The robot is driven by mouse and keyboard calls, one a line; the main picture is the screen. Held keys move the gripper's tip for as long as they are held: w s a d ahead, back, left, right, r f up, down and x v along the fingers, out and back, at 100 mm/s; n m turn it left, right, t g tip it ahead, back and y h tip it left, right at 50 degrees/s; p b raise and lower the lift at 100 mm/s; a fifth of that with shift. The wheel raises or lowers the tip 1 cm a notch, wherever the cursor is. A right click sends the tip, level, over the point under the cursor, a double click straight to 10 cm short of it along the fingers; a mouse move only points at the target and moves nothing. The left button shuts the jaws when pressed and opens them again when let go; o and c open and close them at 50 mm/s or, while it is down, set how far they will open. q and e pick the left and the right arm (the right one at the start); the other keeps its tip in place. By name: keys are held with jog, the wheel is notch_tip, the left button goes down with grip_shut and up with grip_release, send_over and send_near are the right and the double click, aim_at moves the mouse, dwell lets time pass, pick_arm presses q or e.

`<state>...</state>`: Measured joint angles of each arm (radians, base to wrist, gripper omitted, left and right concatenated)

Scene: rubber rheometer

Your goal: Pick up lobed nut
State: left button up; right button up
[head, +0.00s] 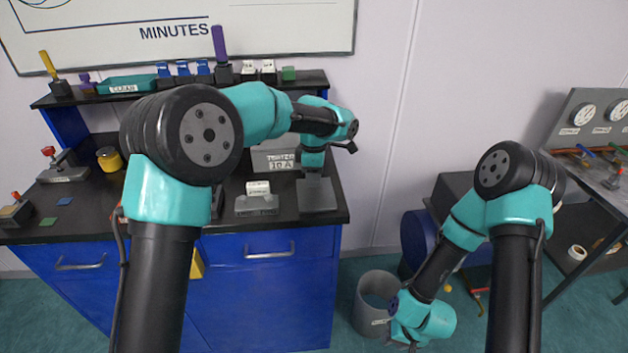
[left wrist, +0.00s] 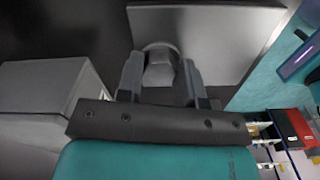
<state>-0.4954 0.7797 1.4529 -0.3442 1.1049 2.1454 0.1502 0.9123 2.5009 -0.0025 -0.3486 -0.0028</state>
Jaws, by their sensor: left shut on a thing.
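In the left wrist view, the fingers of my left gripper (left wrist: 160,78) are shut on a grey, rounded metal piece, which I take to be the lobed nut (left wrist: 160,62). Its lobes are not clear, as the fingers cover its sides. Behind it is a flat grey metal plate (left wrist: 215,25); I cannot tell whether the nut touches it. In the head view my left gripper (head: 312,172) points down over the grey plate (head: 318,196) at the right end of the bench, and the nut is hidden. My right gripper (head: 412,344) hangs low near the floor, its fingers barely visible.
A grey labelled box (head: 274,160) stands beside the plate, and a labelled block (head: 257,203) lies in front of it. The shelf (head: 310,80) behind holds several small items. A grey bin (head: 368,315) stands on the floor near my right gripper.

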pick_arm(q)
jog(key=shift+r, duration=0.1)
jog(key=shift+r, duration=1.3)
jog(key=shift+s+r, duration=0.45)
jog(key=s+r, duration=0.1)
jog(key=s, duration=1.4)
jog(key=shift+r, duration=0.15)
